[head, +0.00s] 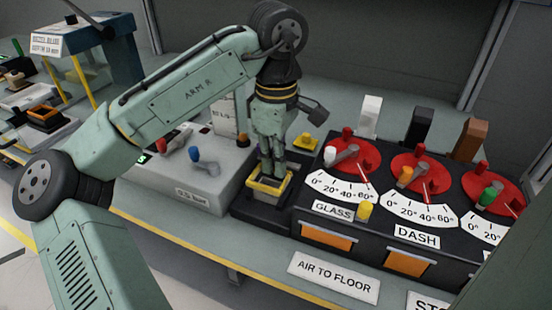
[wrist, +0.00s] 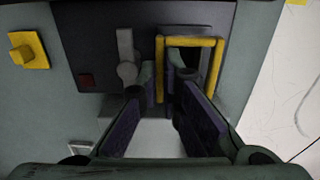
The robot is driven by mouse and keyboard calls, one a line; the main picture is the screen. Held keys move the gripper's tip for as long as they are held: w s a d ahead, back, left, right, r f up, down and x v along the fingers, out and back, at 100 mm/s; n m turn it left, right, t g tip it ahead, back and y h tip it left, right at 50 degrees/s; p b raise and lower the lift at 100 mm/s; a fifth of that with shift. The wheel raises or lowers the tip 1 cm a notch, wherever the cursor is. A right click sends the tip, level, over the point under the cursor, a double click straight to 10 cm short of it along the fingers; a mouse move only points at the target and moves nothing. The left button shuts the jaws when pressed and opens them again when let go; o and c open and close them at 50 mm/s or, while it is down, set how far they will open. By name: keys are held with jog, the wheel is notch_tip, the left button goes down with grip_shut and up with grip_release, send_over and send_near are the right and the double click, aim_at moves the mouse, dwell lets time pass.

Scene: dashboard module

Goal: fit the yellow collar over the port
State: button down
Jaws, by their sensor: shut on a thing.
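The yellow collar (wrist: 216,70) is a square open frame, and it also shows in the head view (head: 264,194) at my fingertips, low over the dark block. My gripper (head: 273,172) points down with its fingers closed on one side bar of the collar. In the wrist view my gripper (wrist: 166,78) has the bar between its tips, left of the frame's middle. The dark port (wrist: 190,54) shows through the frame. I cannot tell whether the collar is around the port or just above it; the fingers hide part of both.
A yellow square piece with a knob (head: 304,142) lies behind the block. The grey box (head: 200,178) with levers stands left. The black dial panel (head: 330,232) with red dials stands close on the right. A grey lever (wrist: 126,58) is near the fingers.

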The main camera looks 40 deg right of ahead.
jog(key=shift+f+b, duration=0.45)
jog(key=shift+f, duration=0.5)
jog(key=c, duration=1.7)
grip_release()
notch_tip(320, 180, up, 12)
